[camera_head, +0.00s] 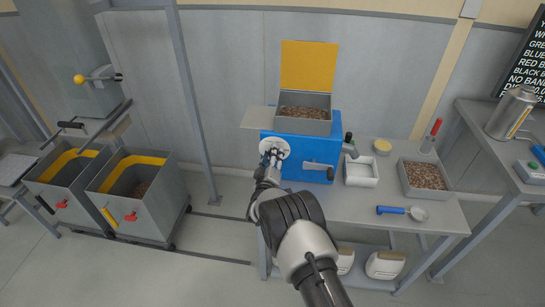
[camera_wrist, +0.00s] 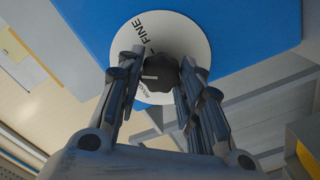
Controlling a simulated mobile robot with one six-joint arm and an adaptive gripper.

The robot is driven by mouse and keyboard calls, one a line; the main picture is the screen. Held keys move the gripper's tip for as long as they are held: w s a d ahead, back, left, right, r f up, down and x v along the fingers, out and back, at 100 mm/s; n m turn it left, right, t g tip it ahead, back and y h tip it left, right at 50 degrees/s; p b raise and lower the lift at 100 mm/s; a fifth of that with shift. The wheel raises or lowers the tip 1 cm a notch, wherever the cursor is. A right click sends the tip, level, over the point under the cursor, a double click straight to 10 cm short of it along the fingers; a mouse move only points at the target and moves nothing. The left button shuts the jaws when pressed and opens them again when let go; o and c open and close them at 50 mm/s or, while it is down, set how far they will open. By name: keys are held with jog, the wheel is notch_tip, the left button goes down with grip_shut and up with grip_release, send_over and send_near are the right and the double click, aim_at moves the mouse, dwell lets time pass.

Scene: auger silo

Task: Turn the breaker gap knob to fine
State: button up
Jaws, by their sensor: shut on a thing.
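The breaker is a blue box (camera_head: 325,152) on the workbench, with a grain-filled hopper on top. A round white dial plate (camera_head: 284,144) sits on its front left; it also shows in the wrist view (camera_wrist: 190,33), where the word FINE is readable at its upper left. Other lettering lower on the plate is partly hidden. The black gap knob (camera_wrist: 159,72) is at the dial's centre. My gripper (camera_head: 272,152) is at the dial, and in the wrist view its fingers (camera_wrist: 160,80) are shut on the knob from both sides. The knob's pointer direction is unclear.
A crank handle (camera_head: 318,166) is on the breaker's front, right of the dial. A white tray (camera_head: 361,182), a grain tray (camera_head: 403,182) and a blue-handled scoop (camera_head: 402,212) are on the bench to the right. Grey bins (camera_head: 165,203) stand at left.

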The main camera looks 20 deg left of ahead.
jog(key=m+b, duration=0.5)
jog(key=m, duration=0.6)
jog(key=shift+d+r+m+b, duration=0.1)
jog(key=shift+m+b, duration=0.2)
jog(key=shift+b, duration=0.1)
dwell(0.4)
jog(key=o, duration=1.1)
jog(key=shift+c, duration=0.2)
jog(key=v, duration=1.2)
